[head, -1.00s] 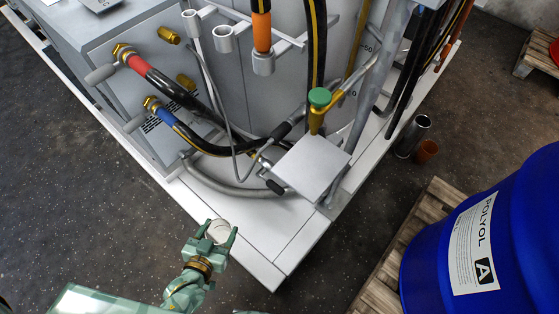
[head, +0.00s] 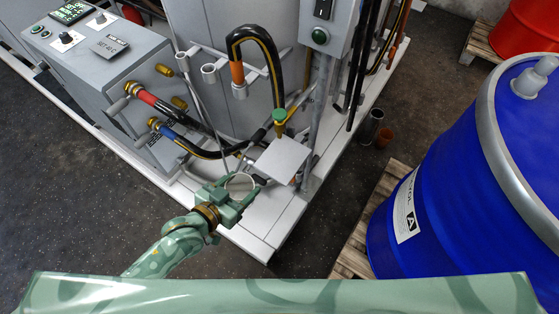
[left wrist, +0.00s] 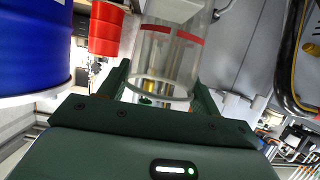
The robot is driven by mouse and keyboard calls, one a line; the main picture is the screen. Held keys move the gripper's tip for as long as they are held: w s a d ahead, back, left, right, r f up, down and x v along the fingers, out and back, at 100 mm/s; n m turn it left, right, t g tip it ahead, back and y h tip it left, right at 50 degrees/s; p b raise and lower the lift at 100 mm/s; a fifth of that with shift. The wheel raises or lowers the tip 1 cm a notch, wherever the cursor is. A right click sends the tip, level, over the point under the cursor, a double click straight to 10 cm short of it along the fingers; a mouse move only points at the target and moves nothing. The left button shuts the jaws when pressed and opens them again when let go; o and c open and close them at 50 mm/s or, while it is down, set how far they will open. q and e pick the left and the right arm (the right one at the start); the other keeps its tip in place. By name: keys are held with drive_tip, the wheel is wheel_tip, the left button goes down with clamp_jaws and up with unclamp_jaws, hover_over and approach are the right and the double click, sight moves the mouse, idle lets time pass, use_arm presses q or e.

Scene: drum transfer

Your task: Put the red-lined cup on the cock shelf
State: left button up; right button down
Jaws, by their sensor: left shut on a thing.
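My left gripper (head: 240,194) is shut on the clear cup (head: 240,183), whose round rim shows between the fingers in the head view. In the left wrist view the see-through cup (left wrist: 172,55) shows a red line on its wall, between my dark green fingers. The cock shelf (head: 279,160), a pale square plate, sits just right of and beyond the cup in the head view, with its top bare. The cock with a green top (head: 279,116) stands behind the shelf. I see no right gripper.
Black hoses (head: 195,150) loop left of and behind the shelf. A grey post (head: 318,130) stands to its right. The blue drum (head: 430,200) stands on a pallet at right, a red drum (head: 520,35) behind it. Dark floor lies in front.

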use_arm(q)
drive_tip(key=shift+w+d+f, duration=0.1)
drive_tip(key=shift+d+f, duration=0.05)
drive_tip(key=shift+f, duration=0.25)
drive_tip(key=b+x, duration=0.2)
drive_tip(key=x, duration=0.4)
drive_tip(key=r+b+x, duration=0.1)
drive_tip(key=b+x, duration=0.1)
drive_tip(key=x, duration=0.4)
drive_tip(key=w+r+b+x, duration=0.1)
drive_tip(key=b+x, duration=0.2)
drive_tip(key=x, duration=0.2)
drive_tip(key=shift+w+d+r, duration=0.1)
drive_tip(key=shift+w+d, duration=0.15)
drive_tip(key=shift+d, duration=0.15)
drive_tip(key=shift+r, duration=0.2)
use_arm(e)
wheel_tip(320, 180, down, 7)
drive_tip(key=s, duration=0.2)
drive_tip(key=shift+r, duration=0.15)
use_arm(q)
drive_tip(key=o, duration=1)
drive_tip(key=shift+f, duration=0.15)
drive_tip(key=shift+c, duration=0.2)
